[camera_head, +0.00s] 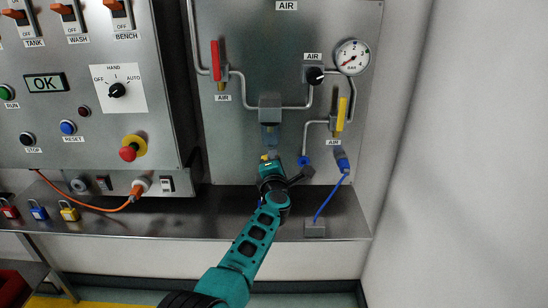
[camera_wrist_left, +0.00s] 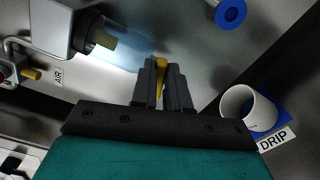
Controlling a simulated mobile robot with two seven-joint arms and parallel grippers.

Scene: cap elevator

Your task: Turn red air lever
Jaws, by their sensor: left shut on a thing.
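The red air lever (camera_head: 216,54) stands upright on its valve on the upper left of the steel air panel, with an AIR label below it. My left gripper (camera_head: 267,158) is well below and right of the red lever, under the grey filter unit (camera_head: 270,102), and apart from the lever. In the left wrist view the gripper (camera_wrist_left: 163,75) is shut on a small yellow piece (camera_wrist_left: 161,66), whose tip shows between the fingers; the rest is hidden. My right gripper is not in view.
A yellow lever (camera_head: 341,114), a black knob (camera_head: 315,76), a gauge (camera_head: 352,57) and metal pipes share the panel. A blue hose (camera_head: 332,196) hangs at the right. The wrist view shows a white cup (camera_wrist_left: 250,108) by a DRIP label. A steel shelf (camera_head: 345,215) runs below.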

